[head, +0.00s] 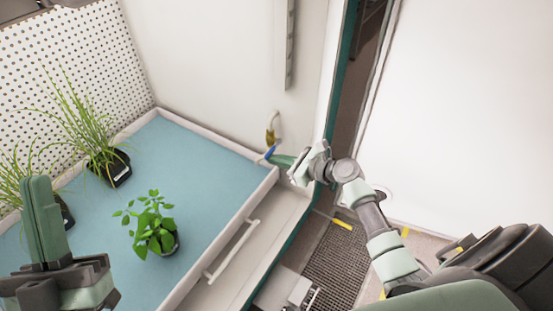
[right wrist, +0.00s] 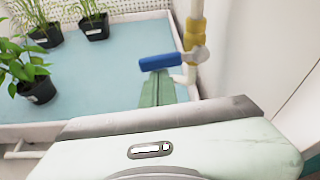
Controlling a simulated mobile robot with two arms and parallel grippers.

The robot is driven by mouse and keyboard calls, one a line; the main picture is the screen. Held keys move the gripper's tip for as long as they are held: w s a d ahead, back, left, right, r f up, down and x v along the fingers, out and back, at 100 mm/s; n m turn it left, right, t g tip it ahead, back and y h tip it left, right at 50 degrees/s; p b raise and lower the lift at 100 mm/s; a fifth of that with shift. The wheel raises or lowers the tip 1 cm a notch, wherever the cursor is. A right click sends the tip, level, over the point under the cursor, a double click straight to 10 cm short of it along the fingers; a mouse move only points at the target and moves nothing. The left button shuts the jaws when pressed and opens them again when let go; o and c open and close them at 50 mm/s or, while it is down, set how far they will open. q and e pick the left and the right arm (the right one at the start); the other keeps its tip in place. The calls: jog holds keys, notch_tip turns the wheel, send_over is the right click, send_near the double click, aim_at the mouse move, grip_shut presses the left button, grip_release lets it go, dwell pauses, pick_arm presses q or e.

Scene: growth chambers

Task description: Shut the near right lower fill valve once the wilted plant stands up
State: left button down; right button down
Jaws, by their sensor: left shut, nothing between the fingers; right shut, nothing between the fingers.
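My left gripper (head: 40,182) is shut and empty, raised at the lower left of the head view.
The blue-floored tray has a pale rim (head: 232,212) and a white handle (head: 232,250) on its front. Two grassy plants (head: 95,135) (head: 20,180) stand in dark pots at the left. A white wall panel (head: 460,110) is close on the right.

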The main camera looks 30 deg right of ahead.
pick_arm(q)
jog(key=w+f+g+y+p, duration=0.1)
jog(key=w+f+g, duration=0.1)
jog(key=f+g, duration=0.2)
jog(key=w+f+g+y+p, duration=0.1)
jog(key=w+f+g+y, duration=0.1)
jog(key=f, duration=0.6)
jog(key=shift+w+f+g+p, duration=0.25)
jog(key=shift+w+g+p, duration=0.1)
jog(key=shift+w+g, duration=0.65)
jog(key=shift+s+a, duration=0.1)
jog(key=shift+s, duration=0.05)
